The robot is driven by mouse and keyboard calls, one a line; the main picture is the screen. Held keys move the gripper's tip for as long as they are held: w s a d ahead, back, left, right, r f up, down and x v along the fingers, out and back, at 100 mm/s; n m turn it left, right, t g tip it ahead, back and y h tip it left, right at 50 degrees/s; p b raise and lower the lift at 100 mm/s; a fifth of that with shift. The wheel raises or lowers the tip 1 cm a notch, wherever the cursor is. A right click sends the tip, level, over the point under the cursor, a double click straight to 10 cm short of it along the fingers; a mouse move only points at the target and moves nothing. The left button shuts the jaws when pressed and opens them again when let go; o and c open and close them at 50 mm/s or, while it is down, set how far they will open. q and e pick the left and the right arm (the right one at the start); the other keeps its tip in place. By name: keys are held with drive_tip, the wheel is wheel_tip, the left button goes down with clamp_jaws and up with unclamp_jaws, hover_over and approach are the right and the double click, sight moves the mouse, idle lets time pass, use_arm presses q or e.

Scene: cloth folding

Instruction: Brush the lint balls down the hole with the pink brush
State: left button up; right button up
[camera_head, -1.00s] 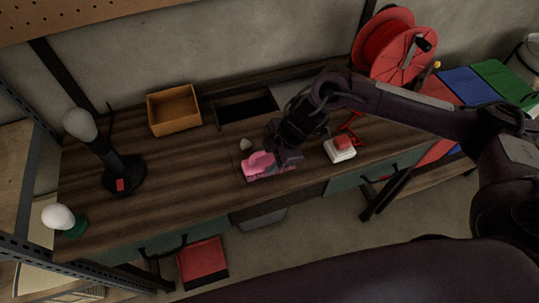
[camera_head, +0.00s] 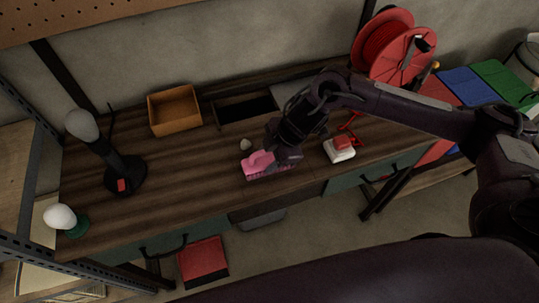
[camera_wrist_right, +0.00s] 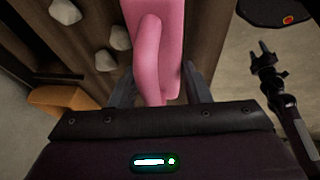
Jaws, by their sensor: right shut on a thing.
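The pink brush (camera_head: 259,163) is at the front middle of the wooden table, in my right gripper (camera_head: 286,157). In the right wrist view, the gripper (camera_wrist_right: 160,95) is shut on the brush (camera_wrist_right: 163,35), with one finger on each side of it. A pale grey lint ball (camera_head: 246,144) lies just behind the brush in the head view. The wrist view shows several lint balls, among them one at the top left (camera_wrist_right: 65,11) and one nearer the brush (camera_wrist_right: 120,37). The dark rectangular hole (camera_head: 247,109) is at the back of the table. My left gripper is not in view.
An orange-brown box (camera_head: 174,110) stands left of the hole. A white and red object (camera_head: 339,149) lies right of my gripper. A black stand (camera_head: 122,170) is at the left. A red reel (camera_head: 395,45) stands at the back right. The table's left-middle is clear.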

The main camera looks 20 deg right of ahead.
drive_tip(key=shift+w+b, duration=0.5)
drive_tip(key=shift+w, duration=1.95)
drive_tip(key=shift+w+b, duration=1.05)
drive_tip(key=shift+w, duration=1.9)
drive_tip(key=shift+w+b, duration=1.25)
drive_tip(key=shift+w, duration=1.05)
drive_tip(key=shift+w+a+f+b, duration=0.1)
drive_tip(key=shift+w+b, duration=1.45)
drive_tip(key=shift+w, duration=0.55)
drive_tip(key=shift+w+b, duration=0.5)
drive_tip(key=shift+w, duration=0.2)
